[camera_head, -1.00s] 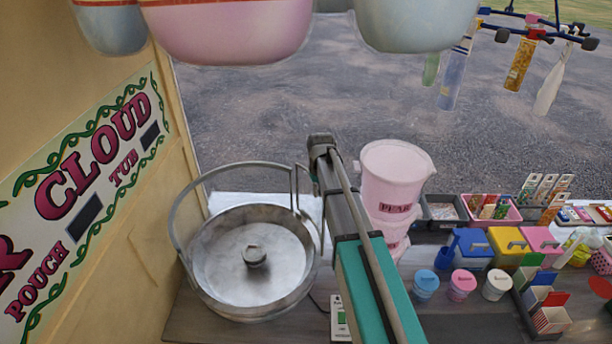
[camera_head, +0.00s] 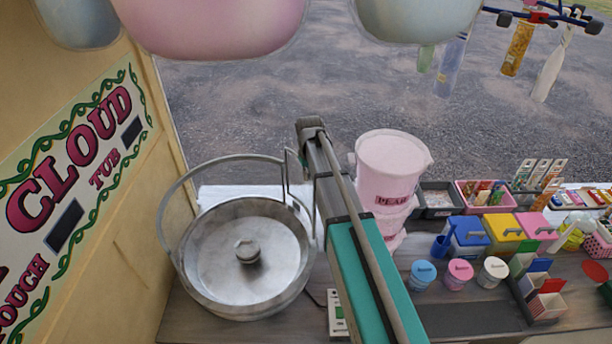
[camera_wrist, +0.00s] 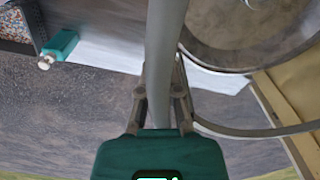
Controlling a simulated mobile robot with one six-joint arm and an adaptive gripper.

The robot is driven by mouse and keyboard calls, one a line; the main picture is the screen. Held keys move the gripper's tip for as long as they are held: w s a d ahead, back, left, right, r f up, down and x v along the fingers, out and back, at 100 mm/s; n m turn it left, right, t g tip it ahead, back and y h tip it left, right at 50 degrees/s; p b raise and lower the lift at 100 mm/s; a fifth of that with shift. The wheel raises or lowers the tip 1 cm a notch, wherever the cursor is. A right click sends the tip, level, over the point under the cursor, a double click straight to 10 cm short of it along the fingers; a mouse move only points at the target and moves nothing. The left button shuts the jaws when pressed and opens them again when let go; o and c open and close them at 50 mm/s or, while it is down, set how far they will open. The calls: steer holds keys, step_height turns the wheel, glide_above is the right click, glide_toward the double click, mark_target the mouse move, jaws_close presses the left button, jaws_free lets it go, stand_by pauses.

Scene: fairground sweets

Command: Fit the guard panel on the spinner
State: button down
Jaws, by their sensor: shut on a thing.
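The spinner is a round metal bowl (camera_head: 206,284) with a knobbed hub (camera_head: 247,251) at its centre; part of the bowl also shows at the upper right of the wrist view (camera_wrist: 262,66). The guard panel (camera_head: 178,184) appears as a curved grey frame around the bowl's back and left side, with an upright end beside my arm. Whether it is seated on the rim or just above it, I cannot tell. In the wrist view my gripper (camera_wrist: 162,88) is shut on the panel's grey upright bar (camera_wrist: 166,45). My arm hides the gripper in the head view.
Pink buckets (camera_head: 388,168) stand just right of my arm. A control box (camera_head: 337,312) is beside the bowl. Several lidded tubs (camera_head: 460,273) and bins fill the right counter. The sign wall (camera_head: 75,165) is close on the left. Large rounded shapes (camera_head: 215,25) hang overhead.

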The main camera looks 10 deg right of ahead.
step_height(320, 180, down, 6)
steer(key=b, duration=0.6)
steer(key=shift+f, duration=0.15)
steer(key=shift+f+b, duration=0.4)
steer(key=shift+b, duration=0.05)
stand_by(2.3)
steer(key=c, duration=0.7)
jaws_free()
steer(key=o, duration=0.5)
steer(key=shift+o, duration=0.2)
steer(key=shift+r, duration=0.1)
